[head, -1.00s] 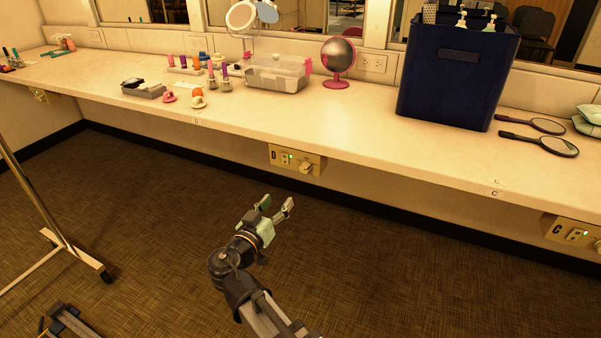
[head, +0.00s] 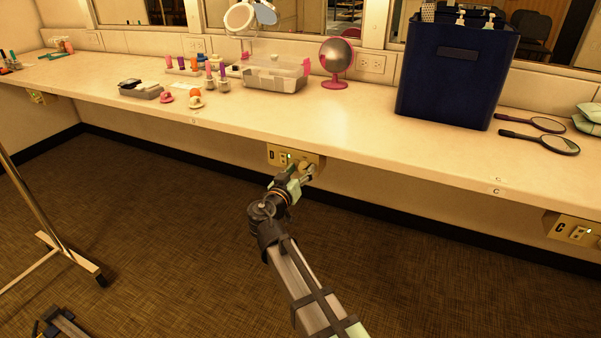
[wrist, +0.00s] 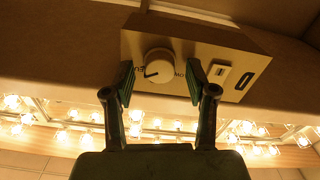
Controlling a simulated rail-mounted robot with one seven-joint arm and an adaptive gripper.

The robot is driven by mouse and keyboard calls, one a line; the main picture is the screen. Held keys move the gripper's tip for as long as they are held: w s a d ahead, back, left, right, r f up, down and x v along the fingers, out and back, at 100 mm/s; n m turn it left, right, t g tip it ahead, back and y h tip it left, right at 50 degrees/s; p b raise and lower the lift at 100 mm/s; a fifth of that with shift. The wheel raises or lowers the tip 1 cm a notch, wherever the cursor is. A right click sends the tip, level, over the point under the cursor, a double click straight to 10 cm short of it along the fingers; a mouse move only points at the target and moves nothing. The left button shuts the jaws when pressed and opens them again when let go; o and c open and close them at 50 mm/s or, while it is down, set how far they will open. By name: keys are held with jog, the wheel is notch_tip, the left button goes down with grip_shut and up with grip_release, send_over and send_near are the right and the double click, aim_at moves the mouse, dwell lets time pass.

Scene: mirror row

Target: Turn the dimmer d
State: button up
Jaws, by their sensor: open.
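The dimmer panel marked D (head: 277,156) is a beige box under the front edge of the counter in the head view. Its round knob is mostly behind my gripper there. In the wrist view the panel (wrist: 195,55) shows at the top, with the pale round dimmer knob (wrist: 159,66), a dark pointer line and lettering beside it. My gripper (head: 303,172) reaches up to the panel. In the wrist view my gripper (wrist: 160,85) is open, with one finger on each side of the knob and gaps between. I cannot tell how deep the fingertips are relative to the knob.
The counter (head: 370,140) overhangs the panel. A switch (wrist: 219,73) and a dark slot (wrist: 244,80) sit beside the knob. Another panel marked C (head: 572,231) is at the right. A navy bin (head: 455,75) and a pink mirror (head: 336,60) stand on the counter.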

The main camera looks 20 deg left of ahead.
jog(key=shift+w, duration=0.1)
jog(key=shift+c, duration=0.4)
grip_shut()
jog(key=n, duration=0.5)
jog(key=shift+n, duration=0.3)
jog(key=n+p, duration=0.2)
jog(key=n, duration=0.4)
jog(key=shift+a, duration=0.1)
dwell(0.4)
jog(key=shift+o, duration=0.4)
grip_release()
jog(key=shift+w, duration=0.1)
